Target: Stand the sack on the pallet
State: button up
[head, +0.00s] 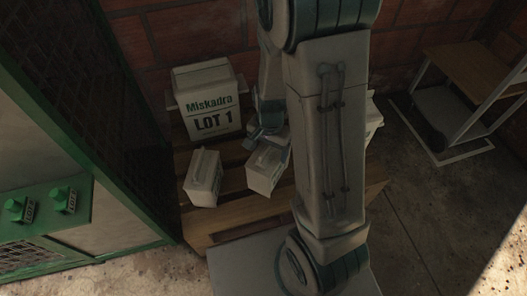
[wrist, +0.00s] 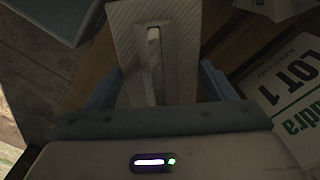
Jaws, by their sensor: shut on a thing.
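A small pale sack (head: 262,176) with a ridged top is at my gripper (head: 270,136), over the middle of the wooden pallet (head: 240,217). In the wrist view the sack (wrist: 126,32) lies between the two blue-grey fingers of my gripper (wrist: 158,72), its raised ridge running between them. My gripper is shut on it. The sack looks roughly upright, slightly turned; whether its base touches the boards I cannot tell. My arm hides part of the pallet's right side.
A similar small pale sack (head: 203,179) stands at the left on the pallet. A larger white sack marked Miskadra LOT 1 (head: 207,103) stands behind, against the brick wall. A green machine (head: 75,195) is at the left, a metal-framed stand (head: 455,110) at the right.

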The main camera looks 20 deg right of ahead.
jog(key=w+f, duration=0.1)
jog(key=w, duration=0.2)
jog(key=w+f+b, duration=0.1)
jog(key=shift+w+a+f, duration=0.15)
jog(key=shift+w+f, duration=0.05)
jog(key=shift+f, duration=0.15)
jog(key=shift+f+b, duration=1.2)
jog(key=shift+f, duration=0.85)
jog(key=shift+f, duration=0.15)
jog(key=o, duration=2)
jog(key=shift+o, duration=0.2)
jog(key=shift+r, duration=0.2)
